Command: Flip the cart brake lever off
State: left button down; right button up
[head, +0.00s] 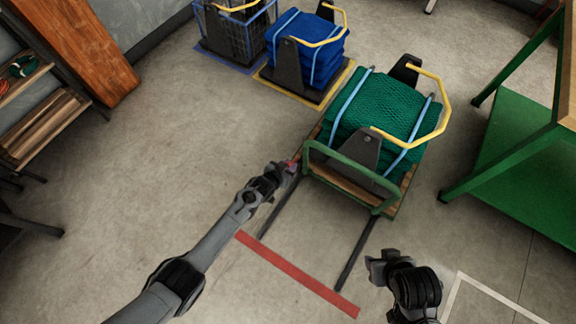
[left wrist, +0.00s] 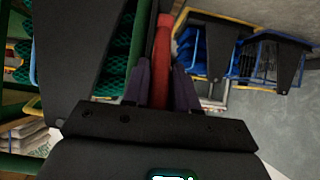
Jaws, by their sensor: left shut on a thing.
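The cart (head: 308,160) has a wooden deck, a green push handle and a load of green netting (head: 385,105). Its red brake lever (left wrist: 163,42) shows in the left wrist view, rising between the two dark fingers of my left gripper (left wrist: 163,85). In the head view my left gripper (head: 290,168) is at the left end of the cart's handle side. It is shut on the lever, and its fingers hide the lever's lower part. My right gripper (head: 379,264) is low at the right, apart from the cart, and its finger opening is unclear.
Dark rails (head: 356,255) run from the cart toward a red floor stripe (head: 297,273). A blue-net cart (head: 307,45) and a wire-basket cart (head: 235,35) stand behind. A green table (head: 515,150) is at right, wooden shelves (head: 40,125) at left.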

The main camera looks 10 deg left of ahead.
pick_arm(q)
jog(key=c, duration=1)
grip_release()
jog(key=shift+o, duration=0.2)
jog(key=shift+s+a+r+p, duration=0.15)
jog(key=shift+s+r+p, duration=0.15)
jog(key=shift+p, duration=0.15)
jog(key=p+v, duration=0.6)
jog(key=v, duration=0.4)
jog(key=shift+f, duration=0.2)
jog(key=shift+s, duration=0.1)
